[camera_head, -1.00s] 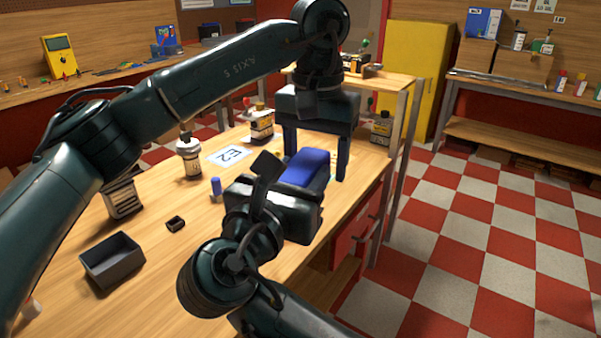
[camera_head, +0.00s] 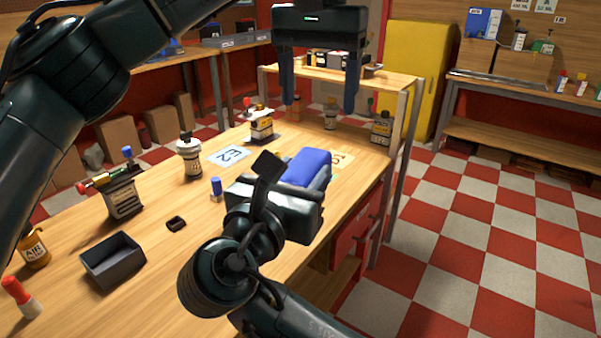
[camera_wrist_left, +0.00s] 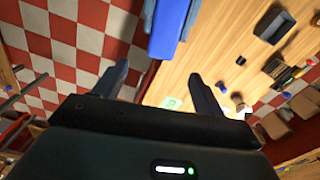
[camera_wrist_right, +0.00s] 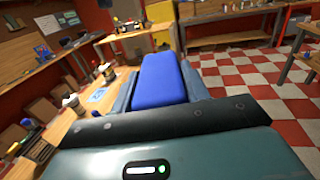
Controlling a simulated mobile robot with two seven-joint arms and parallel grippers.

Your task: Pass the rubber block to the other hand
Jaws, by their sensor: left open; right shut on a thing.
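The rubber block is a blue rounded bar (camera_head: 306,167), held above the wooden table by my right gripper (camera_head: 318,184). In the right wrist view the block (camera_wrist_right: 162,80) sits between the two fingers, which are shut on it, and its far end sticks out beyond them. My left gripper (camera_head: 320,100) is open and empty, higher and farther back than the block, with its fingers pointing down. In the left wrist view the block (camera_wrist_left: 172,28) shows at the top, beyond and apart from the open fingers (camera_wrist_left: 160,85).
On the table (camera_head: 170,265) are a dark open bin (camera_head: 112,260), a small black part (camera_head: 176,223), a blue-capped item (camera_head: 216,188), a white jar (camera_head: 189,157) and a yellow-labelled bottle (camera_head: 261,125). A label card (camera_head: 233,155) lies flat. Free floor (camera_head: 470,230) is at right.

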